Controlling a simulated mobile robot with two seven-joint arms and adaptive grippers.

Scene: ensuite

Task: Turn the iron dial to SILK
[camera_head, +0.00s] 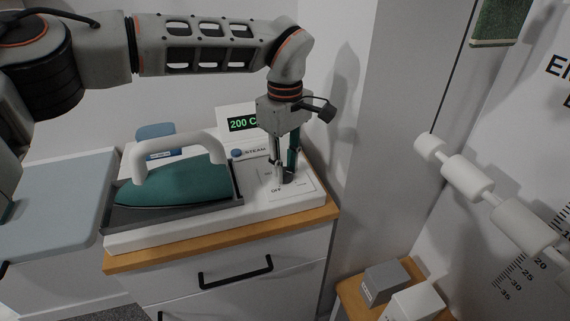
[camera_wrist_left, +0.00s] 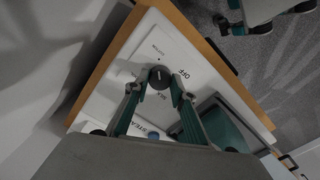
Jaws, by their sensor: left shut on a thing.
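The iron dial (camera_head: 287,178) is a small dark round knob on the white panel at the right end of the ironing station. In the left wrist view the dial (camera_wrist_left: 160,77) shows a pale pointer mark on its face. The word OFF is printed beside it; other small labels around it are hard to read. My left gripper (camera_head: 285,172) reaches down from above and is shut on the dial, one finger on each side. In the left wrist view both fingertips (camera_wrist_left: 157,86) touch its sides. My right gripper is not in view.
A teal iron (camera_head: 175,185) with a white handle rests in a grey tray on the station (camera_head: 170,235). A display (camera_head: 242,124) reads 200 C, partly hidden by my gripper. A blue STEAM button (camera_head: 237,153) is close by. Small boxes (camera_head: 385,282) stand lower right.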

